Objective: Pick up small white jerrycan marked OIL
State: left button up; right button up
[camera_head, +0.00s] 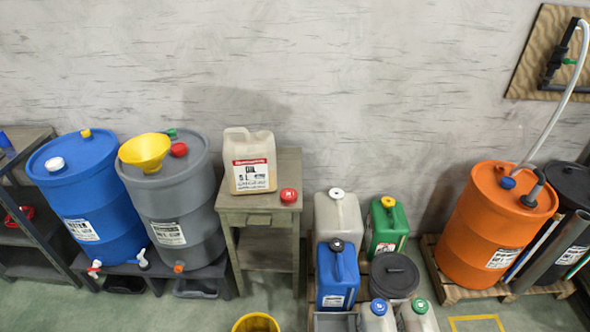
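A small whitish-beige jerrycan (250,175) with a red and white label reading OIL stands upright on a small grey-brown wooden table (259,219) against the wall. A red cap or small red object (289,196) sits on the tabletop, just right of the jerrycan. The jerrycan's front and top show clearly. Neither of my grippers is in the head view.
A blue drum (85,190) and a grey drum (175,205) with a yellow funnel (145,151) stand left of the table. Several jerrycans, including a blue one (337,272), crowd its right. An orange drum (490,230) stands further right. A yellow bucket (256,323) is in front.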

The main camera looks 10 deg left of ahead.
aim_at(250, 159)
jog(key=z, duration=1.75)
jog(key=k+j+z, duration=0.15)
jog(key=j+z, duration=0.3)
jog(key=k+j+z, duration=0.15)
jog(key=z, duration=0.25)
jog(key=k+j, duration=1.45)
